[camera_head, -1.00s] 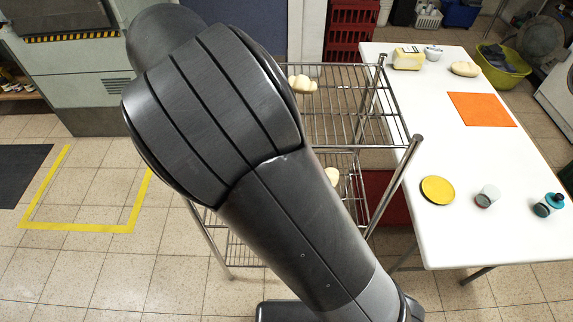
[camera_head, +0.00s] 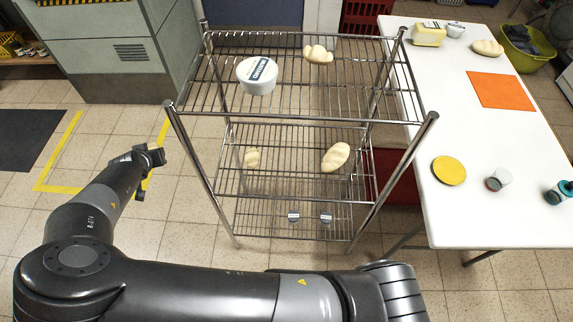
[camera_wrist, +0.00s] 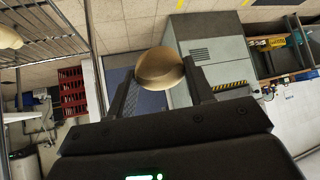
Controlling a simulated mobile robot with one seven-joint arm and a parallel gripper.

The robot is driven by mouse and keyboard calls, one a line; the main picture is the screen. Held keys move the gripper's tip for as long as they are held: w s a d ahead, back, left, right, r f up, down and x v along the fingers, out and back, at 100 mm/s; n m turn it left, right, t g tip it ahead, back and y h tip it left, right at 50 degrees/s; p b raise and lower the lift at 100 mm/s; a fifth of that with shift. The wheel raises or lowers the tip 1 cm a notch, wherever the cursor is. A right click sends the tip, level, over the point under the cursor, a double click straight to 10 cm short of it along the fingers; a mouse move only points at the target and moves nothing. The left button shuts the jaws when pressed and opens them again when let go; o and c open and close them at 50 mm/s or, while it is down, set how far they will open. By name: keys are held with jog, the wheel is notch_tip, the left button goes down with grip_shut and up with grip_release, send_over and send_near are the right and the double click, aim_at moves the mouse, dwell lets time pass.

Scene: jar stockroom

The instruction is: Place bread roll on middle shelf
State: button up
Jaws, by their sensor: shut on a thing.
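My gripper (camera_head: 150,160) is left of the wire rack, clear of its left front post. In the wrist view, it (camera_wrist: 162,85) is shut on a round tan bread roll (camera_wrist: 160,66), held between the two fingers. The rack has three wire shelves. The middle shelf (camera_head: 290,180) carries a small pale roll (camera_head: 252,158) at the left and a longer pale roll (camera_head: 336,157) at the right, with bare wire between them.
The top shelf (camera_head: 300,100) holds a white labelled tub (camera_head: 258,76) and a lobed roll (camera_head: 318,54). Two small grey items (camera_head: 293,217) are on the bottom shelf. The white table (camera_head: 470,200) at the right holds another roll (camera_head: 486,47) and an orange mat (camera_head: 501,90).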

aim_at(296, 171)
jog(key=s+d+f, duration=0.5)
jog(key=d+f, duration=0.1)
jog(key=d, duration=0.2)
jog(key=s+d+f, duration=0.5)
jog(key=d+f, duration=0.1)
jog(key=d, duration=0.3)
jog(key=w+d+m, duration=0.1)
jog(key=w+d, duration=0.2)
jog(key=d, duration=0.1)
jog(key=w+d+m+h, duration=0.1)
jog(key=w+d, duration=0.3)
jog(key=w+d+h, duration=0.1)
jog(key=w+d, duration=0.3)
jog(key=shift+w+r+m+t, duration=0.2)
jog(key=shift+m+t, duration=0.1)
jog(key=shift+m, duration=0.1)
jog(key=w+d+r+m+h, duration=0.35)
jog(key=w+d, duration=0.55)
jog(key=d, duration=0.3)
jog(key=shift+y, duration=0.25)
jog(key=shift+f, duration=3.85)
